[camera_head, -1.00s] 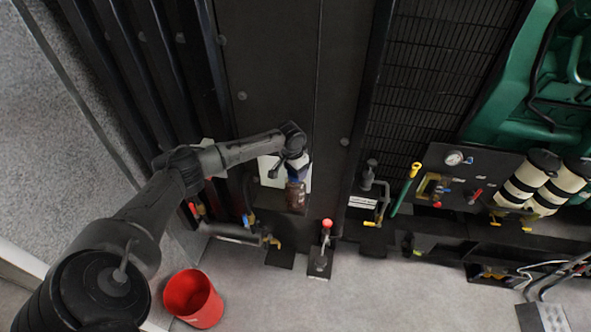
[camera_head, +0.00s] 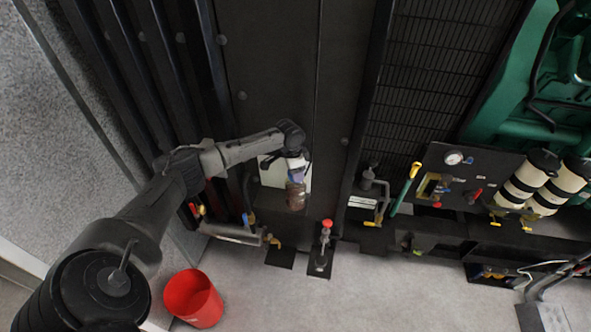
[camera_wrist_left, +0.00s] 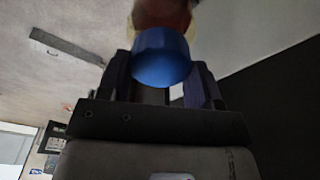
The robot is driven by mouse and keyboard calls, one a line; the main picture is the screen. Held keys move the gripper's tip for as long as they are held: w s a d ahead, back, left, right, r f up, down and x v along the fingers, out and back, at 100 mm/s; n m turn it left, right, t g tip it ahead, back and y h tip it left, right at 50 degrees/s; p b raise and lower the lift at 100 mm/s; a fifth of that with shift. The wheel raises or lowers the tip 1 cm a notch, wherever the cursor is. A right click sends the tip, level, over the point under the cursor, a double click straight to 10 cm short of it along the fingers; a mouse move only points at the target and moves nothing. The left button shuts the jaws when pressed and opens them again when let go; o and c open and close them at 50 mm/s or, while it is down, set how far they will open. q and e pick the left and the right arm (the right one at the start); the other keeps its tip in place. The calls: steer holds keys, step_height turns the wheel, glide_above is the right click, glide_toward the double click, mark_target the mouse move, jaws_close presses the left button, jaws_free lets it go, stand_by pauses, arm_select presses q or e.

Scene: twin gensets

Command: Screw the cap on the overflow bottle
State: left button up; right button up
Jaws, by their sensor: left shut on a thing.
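The overflow bottle (camera_head: 296,196) is brown and translucent and stands upright against the dark panel in the head view. Its reddish-brown body (camera_wrist_left: 165,14) also shows at the top of the left wrist view. The blue cap (camera_wrist_left: 162,58) is at the bottle's mouth end, between the fingers of my left gripper (camera_wrist_left: 162,82). In the head view my left gripper (camera_head: 297,167) is above the bottle, shut on the cap, which is mostly hidden there. I cannot tell how far the cap is seated on the neck. My right gripper is not in view.
A red bucket (camera_head: 193,300) stands on the floor at lower left. A red-knobbed valve (camera_head: 326,225) is right of the bottle, and a pipe with a yellow-handled tap (camera_head: 272,241) is below left. A white label plate (camera_head: 270,172) is behind the gripper. The lower middle floor is clear.

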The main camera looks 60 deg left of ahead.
arm_select(q)
steer(key=m, duration=0.4)
steer(key=shift+m, duration=0.3)
steer(key=o, duration=1)
steer(key=shift+c, duration=0.2)
